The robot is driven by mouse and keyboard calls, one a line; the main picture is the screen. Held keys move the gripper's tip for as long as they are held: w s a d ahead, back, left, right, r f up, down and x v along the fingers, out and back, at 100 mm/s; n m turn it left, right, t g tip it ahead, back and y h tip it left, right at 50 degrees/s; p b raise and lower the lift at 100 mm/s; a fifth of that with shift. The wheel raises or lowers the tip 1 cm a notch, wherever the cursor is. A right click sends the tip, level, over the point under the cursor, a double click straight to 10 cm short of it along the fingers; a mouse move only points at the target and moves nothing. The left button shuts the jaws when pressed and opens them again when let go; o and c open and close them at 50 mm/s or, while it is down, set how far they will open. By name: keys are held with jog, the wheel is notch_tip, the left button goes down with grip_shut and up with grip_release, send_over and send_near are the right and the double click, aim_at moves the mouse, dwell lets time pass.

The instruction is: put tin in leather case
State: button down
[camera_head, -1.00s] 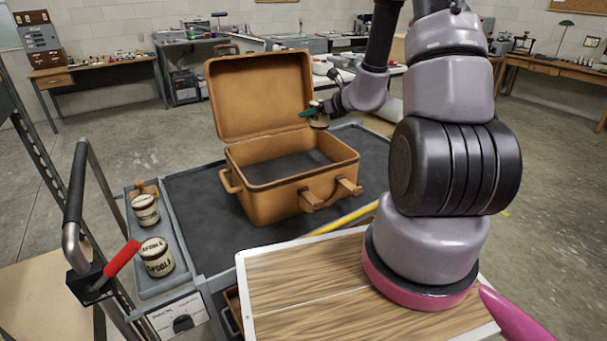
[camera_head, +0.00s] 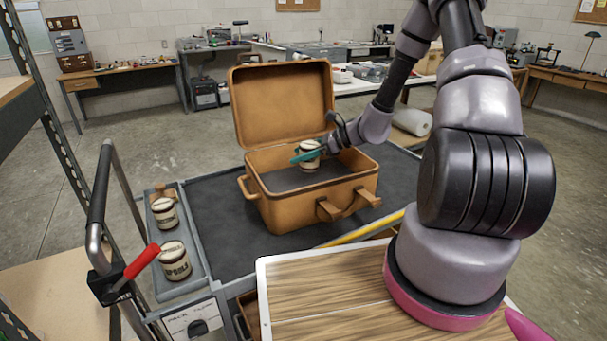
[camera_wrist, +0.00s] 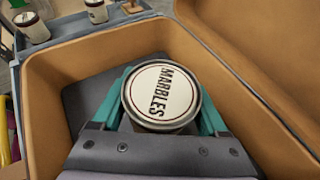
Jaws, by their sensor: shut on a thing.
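The open tan leather case (camera_head: 285,208) stands on the dark top of a cart, its lid raised at the back. My gripper (camera_head: 309,155) is over the case opening, its teal fingers shut on a tin (camera_head: 310,162). In the wrist view the tin (camera_wrist: 161,92) shows its round cream lid marked MARBLES, between the two teal fingers (camera_wrist: 165,100). The case's walls (camera_wrist: 60,72) surround it in that view. I cannot tell whether the tin touches the case floor.
Two other tins, one farther back (camera_head: 165,214) and one nearer (camera_head: 174,260), stand in a grey side tray (camera_head: 196,275) at the left of the cart. A wooden board (camera_head: 330,290) lies in front. The raised lid (camera_head: 282,100) is close behind my gripper.

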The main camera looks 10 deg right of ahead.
aim_at(301, 169)
jog(key=shift+f, duration=2.8)
jog(key=shift+f, duration=0.15)
grip_release()
